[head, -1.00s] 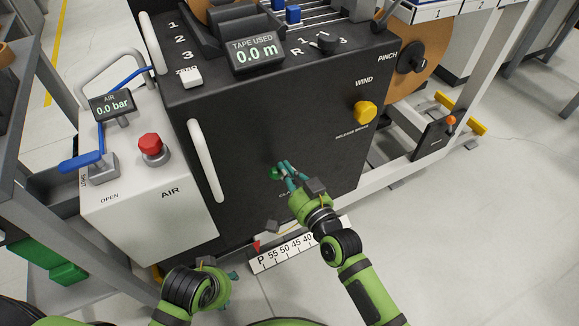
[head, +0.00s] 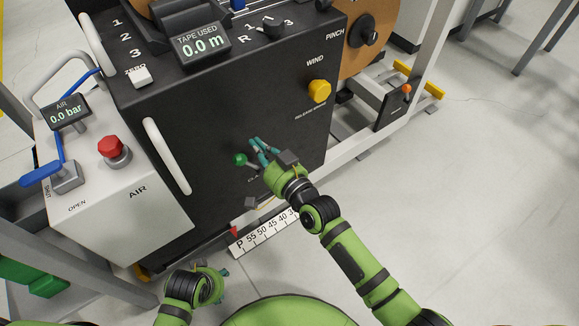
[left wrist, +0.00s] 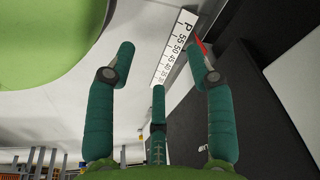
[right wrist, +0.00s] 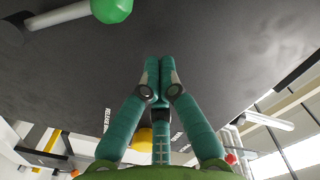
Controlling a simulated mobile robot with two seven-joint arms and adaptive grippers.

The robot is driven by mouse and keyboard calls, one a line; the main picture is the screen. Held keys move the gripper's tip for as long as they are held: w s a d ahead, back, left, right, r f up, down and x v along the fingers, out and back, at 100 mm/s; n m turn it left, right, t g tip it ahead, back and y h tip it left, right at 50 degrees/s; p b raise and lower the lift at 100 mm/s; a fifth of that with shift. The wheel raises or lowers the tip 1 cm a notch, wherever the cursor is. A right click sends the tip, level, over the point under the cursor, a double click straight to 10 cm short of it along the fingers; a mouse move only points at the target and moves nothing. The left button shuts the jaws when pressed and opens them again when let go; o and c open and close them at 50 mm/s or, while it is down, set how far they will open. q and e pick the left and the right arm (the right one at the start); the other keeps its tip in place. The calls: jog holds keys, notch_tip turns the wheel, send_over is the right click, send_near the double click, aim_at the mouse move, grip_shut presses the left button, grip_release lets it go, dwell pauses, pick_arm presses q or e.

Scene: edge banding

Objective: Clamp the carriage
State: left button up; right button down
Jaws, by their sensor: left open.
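The black machine body (head: 215,120) carries a green ball-ended lever (head: 239,159) low on its front, beside a partly hidden label starting "CLA". In the right wrist view the green ball (right wrist: 112,8) is at the top left, on a grey rod. My right gripper (head: 258,147) is in front of the panel, just right of and above the ball, with its fingertips together and nothing between them (right wrist: 159,65). My left gripper (head: 222,281) is low, below the scale, open and empty (left wrist: 160,70). A white scale (head: 262,234) with a red pointer (head: 234,231) runs under the machine.
A white air box (head: 120,200) with a red button (head: 113,150) and blue lever (head: 42,174) stands left; its display reads 0.0 bar. A white upright handle (head: 167,157) and yellow knob (head: 319,91) stick out of the machine front. Floor at right is clear.

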pick_arm(q)
jog(key=f, duration=0.1)
jog(key=s+f+p, duration=0.1)
jog(key=f, duration=0.1)
jog(key=s+f, duration=0.1)
jog(key=f, duration=0.1)
jog(key=shift+s+p, duration=0.15)
jog(key=shift+p, duration=0.2)
pick_arm(e)
jog(key=v, duration=1)
jog(key=shift+d, duration=0.15)
jog(key=shift+r, duration=0.15)
